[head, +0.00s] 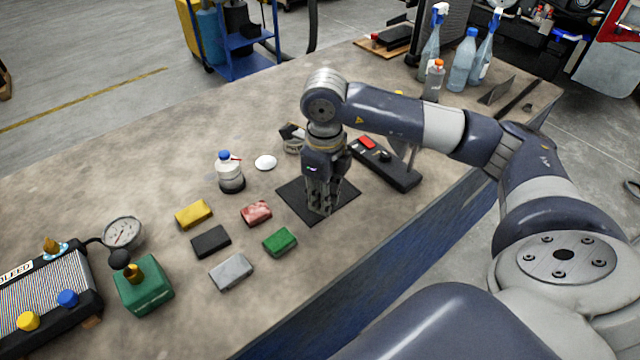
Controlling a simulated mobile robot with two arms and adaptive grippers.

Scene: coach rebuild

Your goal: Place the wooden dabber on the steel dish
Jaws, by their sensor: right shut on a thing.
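My right gripper (320,208) points straight down over the black square mat (345,196), its fingertips low at the mat. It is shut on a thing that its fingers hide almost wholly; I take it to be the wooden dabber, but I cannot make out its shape. A small pale round dish (265,162) lies on the bench to the left of the gripper and behind it, apart from the mat. It looks like the steel dish and seems empty. My left gripper is not in view.
Several coloured blocks, one green (280,241), lie front left. A black switch box (388,166) stands right of the mat. Spray bottles (462,62) stand at the back right.

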